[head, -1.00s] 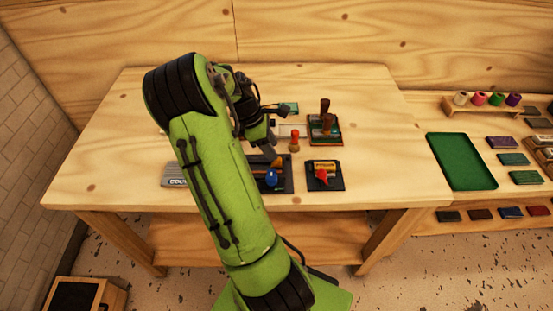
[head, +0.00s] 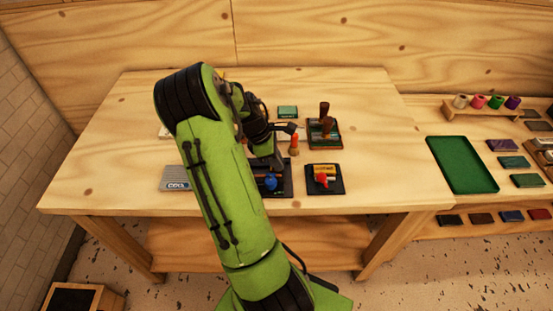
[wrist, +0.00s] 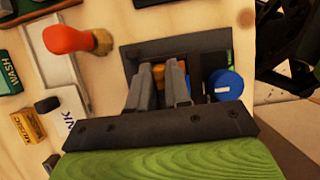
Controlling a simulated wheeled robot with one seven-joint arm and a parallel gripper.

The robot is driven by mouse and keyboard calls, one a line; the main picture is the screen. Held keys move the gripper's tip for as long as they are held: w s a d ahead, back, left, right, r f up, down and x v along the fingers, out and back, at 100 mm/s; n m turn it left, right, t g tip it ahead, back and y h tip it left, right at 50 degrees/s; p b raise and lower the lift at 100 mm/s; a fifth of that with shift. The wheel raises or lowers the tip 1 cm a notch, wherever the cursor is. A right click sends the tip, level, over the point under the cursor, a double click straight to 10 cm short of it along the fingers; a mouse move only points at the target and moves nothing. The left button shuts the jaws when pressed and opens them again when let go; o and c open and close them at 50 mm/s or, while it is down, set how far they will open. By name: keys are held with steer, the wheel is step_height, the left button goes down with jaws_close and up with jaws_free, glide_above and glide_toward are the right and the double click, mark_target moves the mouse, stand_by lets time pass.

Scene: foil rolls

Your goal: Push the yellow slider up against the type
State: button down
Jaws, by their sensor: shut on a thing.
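The yellow slider (wrist: 158,74) shows orange-yellow between the two grey fingers of my gripper (wrist: 160,80) in the wrist view. The fingers are shut on it, low over a black tray (wrist: 215,42). A blue knob (wrist: 225,85) stands on that tray, right of the fingers. In the head view my gripper (head: 277,160) reaches down over the tray (head: 287,188), and the blue knob (head: 270,183) shows in front. My arm and gripper hide the slider there. I cannot make out the type or its gap to the slider.
An orange-handled tool (head: 294,143) stands close behind my gripper. A black stand with a yellow box and red piece (head: 322,180) is to the right, and a stand with brown handles (head: 324,125) is behind. The table's right side is clear.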

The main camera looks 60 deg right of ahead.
steer(key=w, duration=0.1)
steer(key=w+a+p, duration=0.1)
steer(key=w+a, duration=0.1)
steer(key=w, duration=0.1)
steer(key=c, duration=1.1)
jaws_free()
steer(key=shift+o, duration=0.2)
steer(key=shift+r, duration=0.1)
steer(key=p+v, duration=0.3)
steer(key=v, duration=1.2)
steer(key=shift+r+p, duration=0.3)
steer(key=shift+p, duration=0.05)
steer(key=shift+w, duration=0.1)
